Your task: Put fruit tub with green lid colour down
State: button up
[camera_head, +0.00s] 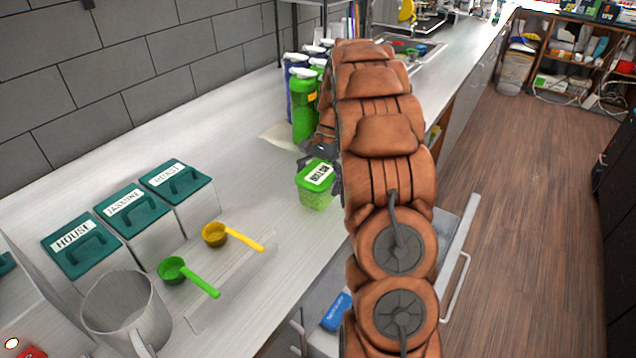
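The fruit tub (314,196) is a small, see-through green container with a bright green lid and a white label with dark lettering. It is at the centre of the head view, over the counter near its front edge. My gripper (320,165) is at the tub, with dark finger parts at the lid's back and right sides, and appears closed on it. My orange-brown padded arm hides much of the gripper and the tub's right side. I cannot tell whether the tub's bottom touches the counter.
Tall bottles, one green (304,108), stand behind the tub. Teal-lidded canisters (128,208), a yellow scoop (216,235), a green scoop (172,270) and a clear jug (124,312) are at left. An open drawer (462,240) juts out at right. The counter left of the tub is clear.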

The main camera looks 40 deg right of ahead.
jog(key=shift+r, duration=0.1)
jog(key=shift+b+v, duration=1.15)
jog(key=shift+v, duration=2.4)
jog(key=p+v, duration=0.3)
jog(key=shift+a+r, duration=0.15)
jog(key=shift+p+v, duration=0.9)
jog(key=shift+p, duration=0.5)
